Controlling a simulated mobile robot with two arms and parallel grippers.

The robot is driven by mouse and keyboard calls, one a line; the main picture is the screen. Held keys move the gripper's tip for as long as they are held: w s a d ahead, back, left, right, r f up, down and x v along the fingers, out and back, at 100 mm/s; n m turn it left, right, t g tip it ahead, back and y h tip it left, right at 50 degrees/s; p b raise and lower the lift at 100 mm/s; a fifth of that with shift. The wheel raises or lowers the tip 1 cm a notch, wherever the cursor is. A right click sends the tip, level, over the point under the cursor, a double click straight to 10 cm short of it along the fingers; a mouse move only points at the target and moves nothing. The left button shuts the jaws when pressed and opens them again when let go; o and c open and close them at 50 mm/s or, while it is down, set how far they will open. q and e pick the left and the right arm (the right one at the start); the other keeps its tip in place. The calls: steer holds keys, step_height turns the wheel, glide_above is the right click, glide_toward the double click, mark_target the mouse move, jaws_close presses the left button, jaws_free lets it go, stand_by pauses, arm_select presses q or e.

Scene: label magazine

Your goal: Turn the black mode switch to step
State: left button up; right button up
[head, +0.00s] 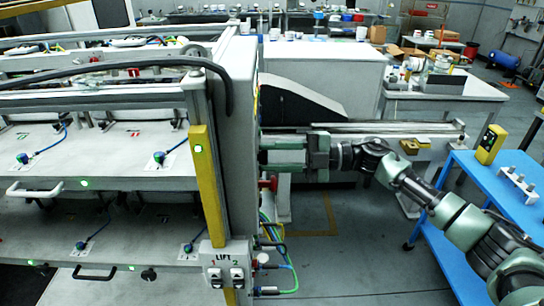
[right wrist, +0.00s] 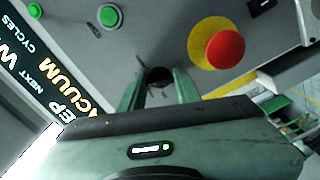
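The black mode switch (right wrist: 159,76) shows in the right wrist view as a small dark knob on the grey panel (right wrist: 150,32). Its pointer and position marks cannot be made out. My right gripper (right wrist: 161,84) has its two green fingers on either side of the knob, with a gap between them; it looks open, and contact is not clear. In the head view my right gripper (head: 264,156) reaches from the right to the side of the grey machine, and the switch is hidden there. My left gripper is not in view.
A red emergency button (right wrist: 224,49) on a yellow ring is right of the fingers. Green buttons (right wrist: 110,15) and a dark lettered display (right wrist: 45,65) are to the left. Hoses (head: 283,255) hang below the arm. A blue cart (head: 500,185) stands at the right.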

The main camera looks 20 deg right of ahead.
steer(key=shift+o, duration=1.4)
steer(key=b+v, duration=0.4)
steer(key=v, duration=0.4)
